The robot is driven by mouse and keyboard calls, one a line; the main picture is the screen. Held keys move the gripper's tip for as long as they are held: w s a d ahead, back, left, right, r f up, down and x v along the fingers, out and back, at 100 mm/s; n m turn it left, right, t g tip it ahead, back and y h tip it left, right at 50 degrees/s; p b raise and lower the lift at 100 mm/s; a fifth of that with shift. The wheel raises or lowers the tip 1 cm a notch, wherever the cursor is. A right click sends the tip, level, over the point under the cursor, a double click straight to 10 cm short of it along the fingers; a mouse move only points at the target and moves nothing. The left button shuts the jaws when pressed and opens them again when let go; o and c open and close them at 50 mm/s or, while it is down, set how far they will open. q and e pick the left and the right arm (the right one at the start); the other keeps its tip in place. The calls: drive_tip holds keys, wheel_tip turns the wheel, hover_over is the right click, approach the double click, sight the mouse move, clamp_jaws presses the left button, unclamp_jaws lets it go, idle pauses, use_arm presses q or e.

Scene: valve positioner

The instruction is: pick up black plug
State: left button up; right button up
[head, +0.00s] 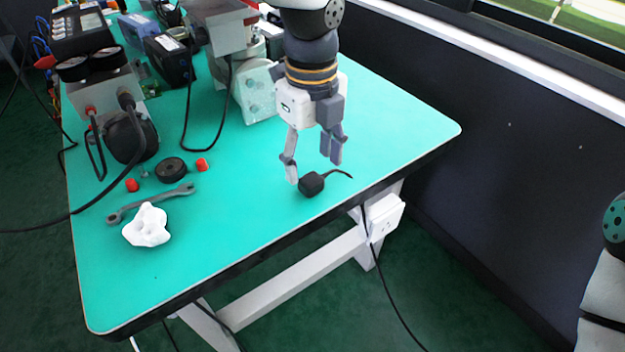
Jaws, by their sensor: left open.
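The black plug (311,185) lies on the green table top near its front right edge, with a short black lead curling off to its right. My left gripper (314,167) points down at the plug with its fingers apart. One fingertip is just left of the plug, and the other is behind and to the right of it. I cannot tell whether either finger touches it. The gripper holds nothing. My right gripper is out of view.
A wrench (150,204), a crumpled white cloth (147,226), a black round knob (170,169) and red caps (202,165) lie at left. The valve positioner with gauges (90,66) and a clear block (257,95) stand behind. The table (240,215) is clear at front and right.

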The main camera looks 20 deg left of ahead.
sight(311, 178)
use_arm(q)
wheel_tip(311, 178, down, 4)
drive_tip(key=shift+s+f, duration=0.1)
drive_tip(key=shift+f, duration=0.15)
drive_tip(key=shift+r, duration=0.1)
drive_tip(key=c, duration=1.2)
drive_tip(key=shift+c, duration=0.2)
